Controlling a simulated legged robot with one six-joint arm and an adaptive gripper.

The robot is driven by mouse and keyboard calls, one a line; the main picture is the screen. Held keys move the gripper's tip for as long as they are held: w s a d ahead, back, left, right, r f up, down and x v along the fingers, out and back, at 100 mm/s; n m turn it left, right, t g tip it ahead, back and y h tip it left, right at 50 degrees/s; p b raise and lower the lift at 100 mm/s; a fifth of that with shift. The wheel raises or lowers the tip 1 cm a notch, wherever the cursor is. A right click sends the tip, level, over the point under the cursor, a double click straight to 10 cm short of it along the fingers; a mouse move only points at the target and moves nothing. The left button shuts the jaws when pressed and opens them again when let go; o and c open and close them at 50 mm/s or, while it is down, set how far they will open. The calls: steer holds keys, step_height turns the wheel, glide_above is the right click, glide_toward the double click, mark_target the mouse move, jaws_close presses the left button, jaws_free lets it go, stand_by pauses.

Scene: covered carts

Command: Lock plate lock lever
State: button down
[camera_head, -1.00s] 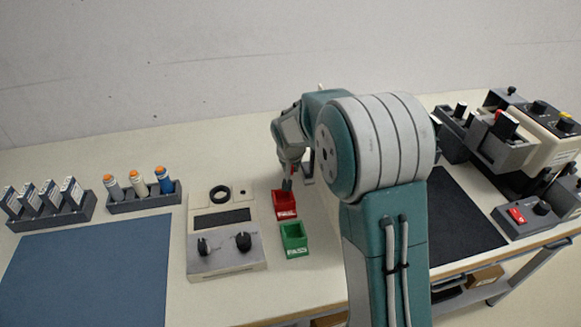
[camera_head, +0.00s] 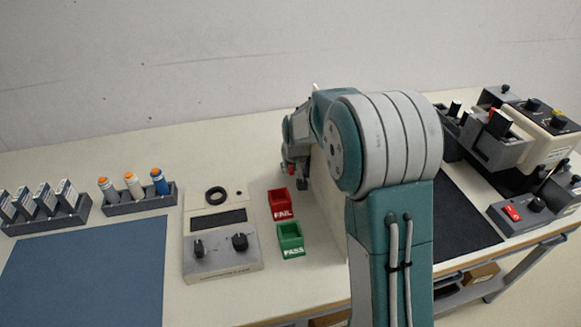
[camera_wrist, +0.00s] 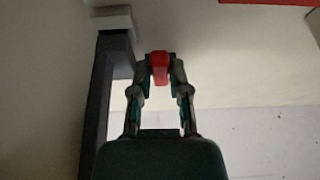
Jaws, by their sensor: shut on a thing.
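My gripper (camera_wrist: 159,66) is shut on a small red piece (camera_wrist: 158,70) in the wrist view, held between its two fingertips. In the head view my gripper (camera_head: 290,168) is behind the red FAIL bin, and a bit of red shows at its tips. The red piece looks like a lever's grip, but its base and the lock plate are not clear in either view. My arm hides part of the area to the right of my gripper.
A dark post (camera_wrist: 95,110) stands close left of my gripper in the wrist view. The red FAIL bin (camera_head: 280,212) and green PASS bin (camera_head: 290,250) stand in front, beside a tester with knobs (camera_head: 222,262). Dark machines (camera_head: 500,150) stand at the right.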

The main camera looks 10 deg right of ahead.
steer(key=c, duration=0.6)
jaws_free()
steer(key=shift+a, duration=0.1)
